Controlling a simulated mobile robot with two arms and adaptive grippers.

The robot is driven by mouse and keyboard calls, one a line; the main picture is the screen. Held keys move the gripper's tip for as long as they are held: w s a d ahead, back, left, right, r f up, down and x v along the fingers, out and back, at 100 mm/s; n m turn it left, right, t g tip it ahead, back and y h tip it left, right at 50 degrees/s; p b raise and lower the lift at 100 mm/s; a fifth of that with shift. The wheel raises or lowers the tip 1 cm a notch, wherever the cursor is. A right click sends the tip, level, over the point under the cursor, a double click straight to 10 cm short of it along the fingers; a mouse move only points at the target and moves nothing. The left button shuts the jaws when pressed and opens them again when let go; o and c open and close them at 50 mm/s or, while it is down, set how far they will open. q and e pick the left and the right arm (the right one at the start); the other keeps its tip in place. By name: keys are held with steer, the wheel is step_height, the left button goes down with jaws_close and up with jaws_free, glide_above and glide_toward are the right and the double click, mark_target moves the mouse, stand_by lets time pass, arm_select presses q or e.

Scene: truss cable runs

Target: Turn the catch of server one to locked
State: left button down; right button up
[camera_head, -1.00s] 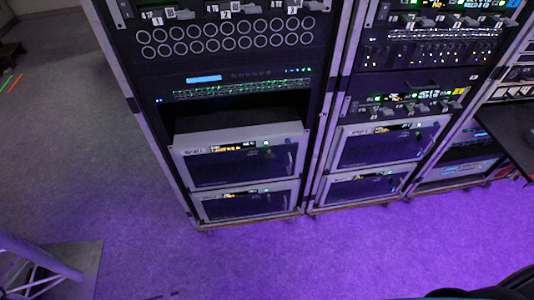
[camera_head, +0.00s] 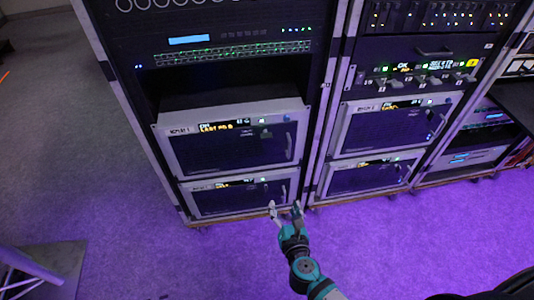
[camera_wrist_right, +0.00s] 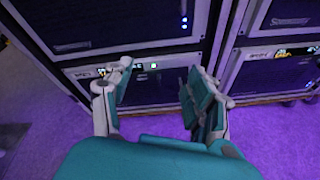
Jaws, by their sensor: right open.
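Server one (camera_head: 225,150) appears to be the upper grey-framed unit in the left rack, with a small label at its top left, a lit yellow-text display (camera_head: 215,127) and a dark front. A small dark part (camera_head: 265,134), perhaps its catch, sits right of the display; its position is too small to read. A vertical handle (camera_head: 289,145) is at its right side. My right gripper (camera_head: 285,207) is open and empty, below server one and in front of the lower unit's bottom edge. Its open fingers also show in the right wrist view (camera_wrist_right: 156,88). My left gripper is not in view.
A similar lower unit (camera_head: 240,200) sits under server one; a grey-framed unit also shows behind the fingers in the wrist view (camera_wrist_right: 150,90). The right rack holds two more such units (camera_head: 390,130). An open dark bay is above server one. The purple-lit floor in front is clear.

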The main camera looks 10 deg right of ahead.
step_height(320, 180, up, 10)
steer(key=w+a+n+t+b, duration=0.1)
steer(key=w+a+n+t, duration=0.1)
steer(key=n+t, duration=0.25)
glide_toward(267, 139)
steer(key=w, duration=0.1)
steer(key=shift+g, duration=0.45)
steer(key=w, duration=0.5)
steer(key=w+b, duration=0.1)
steer(key=w, duration=0.1)
steer(key=shift+w+d+r, duration=0.15)
steer(key=shift+w+r, duration=0.15)
steer(key=shift+w, duration=0.65)
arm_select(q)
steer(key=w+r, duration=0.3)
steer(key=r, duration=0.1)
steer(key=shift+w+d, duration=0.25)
arm_select(e)
steer(key=c, duration=1.1)
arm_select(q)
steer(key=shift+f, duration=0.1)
arm_select(e)
steer(key=shift+c, duration=0.2)
